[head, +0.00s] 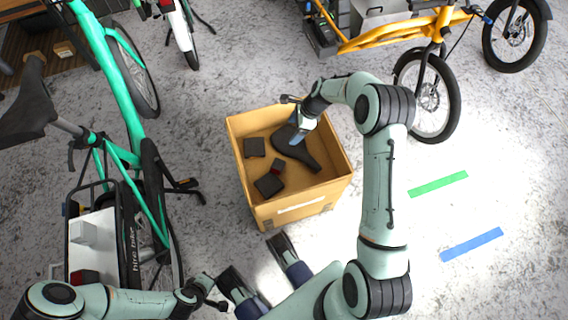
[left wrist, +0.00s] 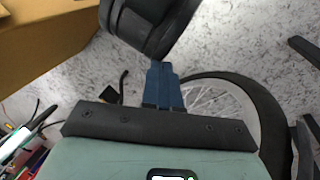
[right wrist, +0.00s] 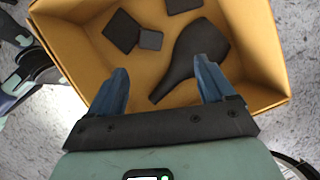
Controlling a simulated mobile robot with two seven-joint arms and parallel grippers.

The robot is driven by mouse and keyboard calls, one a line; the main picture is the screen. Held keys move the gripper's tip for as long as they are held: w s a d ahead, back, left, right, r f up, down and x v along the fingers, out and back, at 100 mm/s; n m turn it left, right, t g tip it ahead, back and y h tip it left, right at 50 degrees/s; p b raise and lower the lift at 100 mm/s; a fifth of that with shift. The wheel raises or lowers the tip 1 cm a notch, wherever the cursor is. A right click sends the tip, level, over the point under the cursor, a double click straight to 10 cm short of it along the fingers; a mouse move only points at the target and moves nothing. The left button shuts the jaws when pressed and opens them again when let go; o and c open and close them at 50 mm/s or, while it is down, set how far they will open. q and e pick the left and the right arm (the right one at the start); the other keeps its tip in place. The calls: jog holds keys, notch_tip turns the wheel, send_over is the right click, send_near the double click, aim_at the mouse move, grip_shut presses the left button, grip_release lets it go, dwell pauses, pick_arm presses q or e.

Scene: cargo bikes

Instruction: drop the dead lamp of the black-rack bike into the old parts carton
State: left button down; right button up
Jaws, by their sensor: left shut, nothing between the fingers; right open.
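The open cardboard carton (head: 262,213) stands on the floor in the middle. It holds a black saddle (head: 296,148), dark blocks (head: 269,185) and a small dark piece with a red face (head: 277,167), lamp-like. The right wrist view shows that piece as a small grey block (right wrist: 151,39) beside a larger dark one. My right gripper (head: 297,136) is open and empty above the carton; its fingers (right wrist: 160,88) show nothing between them. My left gripper (left wrist: 163,85) is shut and empty, low near the green bike. That bike has a black rack and a red rear lamp (head: 85,277).
The green bike (head: 115,80) fills the left side, with a white box (head: 92,240) on its rack. A yellow cargo bike (head: 400,35) stands at the back right. Green tape (head: 438,184) and blue tape (head: 471,244) lie on clear floor at right.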

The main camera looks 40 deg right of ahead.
pick_arm(q)
jog(key=shift+g+h, duration=0.3)
jog(key=shift+g, duration=0.3)
jog(key=s+r, duration=0.1)
jog(key=s+d+r+p, duration=0.2)
jog(key=s, duration=0.1)
jog(key=shift+r, duration=0.1)
pick_arm(e)
jog(key=v, duration=1.2)
jog(key=shift+a, duration=0.1)
jog(key=s+a+f+n+g+p, duration=0.2)
jog(key=s+a+f+n+p, duration=0.6)
jog(key=s+a+f, duration=0.3)
pick_arm(q)
notch_tip(320, 180, up, 15)
jog(key=s+d+g+p, duration=0.1)
jog(key=s+p, duration=0.1)
jog(key=p, duration=0.5)
jog(key=shift+m+g+p, duration=0.3)
pick_arm(e)
jog(key=s+a+r+n+g, duration=0.1)
jog(key=s+a+r+n, duration=0.2)
jog(key=s+a+n, duration=1)
jog(key=s+a, duration=0.3)
jog(key=shift+r+g, duration=0.25)
jog(key=shift+g, duration=0.05)
pick_arm(q)
jog(key=shift+s, duration=0.1)
